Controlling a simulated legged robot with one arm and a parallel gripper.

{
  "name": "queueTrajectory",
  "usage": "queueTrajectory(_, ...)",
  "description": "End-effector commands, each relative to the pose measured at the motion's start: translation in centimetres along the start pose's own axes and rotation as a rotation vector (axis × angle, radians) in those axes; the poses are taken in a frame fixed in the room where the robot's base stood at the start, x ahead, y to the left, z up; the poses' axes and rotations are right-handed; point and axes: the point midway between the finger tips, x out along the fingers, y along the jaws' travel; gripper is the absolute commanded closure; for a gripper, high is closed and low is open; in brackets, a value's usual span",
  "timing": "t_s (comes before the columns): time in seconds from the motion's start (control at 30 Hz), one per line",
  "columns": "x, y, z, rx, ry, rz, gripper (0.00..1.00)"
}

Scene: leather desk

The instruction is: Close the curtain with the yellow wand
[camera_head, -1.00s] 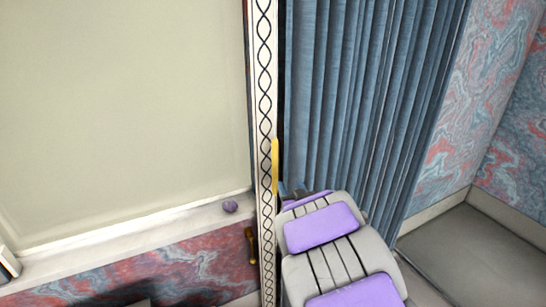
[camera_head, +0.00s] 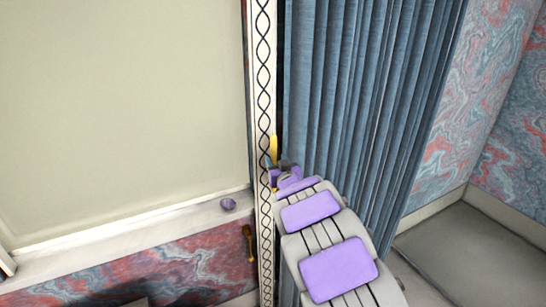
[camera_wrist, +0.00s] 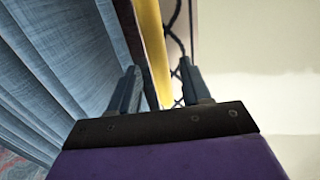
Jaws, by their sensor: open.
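The blue curtain (camera_head: 350,100) hangs in folds, gathered to the right of a white post with a black twisted pattern. The yellow wand (camera_head: 273,148) hangs upright at the curtain's left edge, in front of the post; its lower part is hidden behind my gripper. My gripper (camera_head: 277,168) is at the wand's visible lower end.
The patterned white post (camera_head: 263,90) stands close to my gripper. A pale blind (camera_head: 120,100) covers the left, above a white sill (camera_head: 130,225) with a small purple bowl (camera_head: 228,204). Marbled walls (camera_head: 490,110) stand at the right.

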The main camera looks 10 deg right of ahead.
Motion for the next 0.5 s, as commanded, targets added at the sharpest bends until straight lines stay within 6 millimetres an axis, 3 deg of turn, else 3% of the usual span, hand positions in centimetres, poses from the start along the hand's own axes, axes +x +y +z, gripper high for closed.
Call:
queueTrajectory(0.3, 3.5, 0.0, -0.1, 0.0, 0.004, -0.001, 0.52)
queueTrajectory(0.5, 4.4, 0.0, 0.1, 0.0, 0.001, 0.0, 0.52)
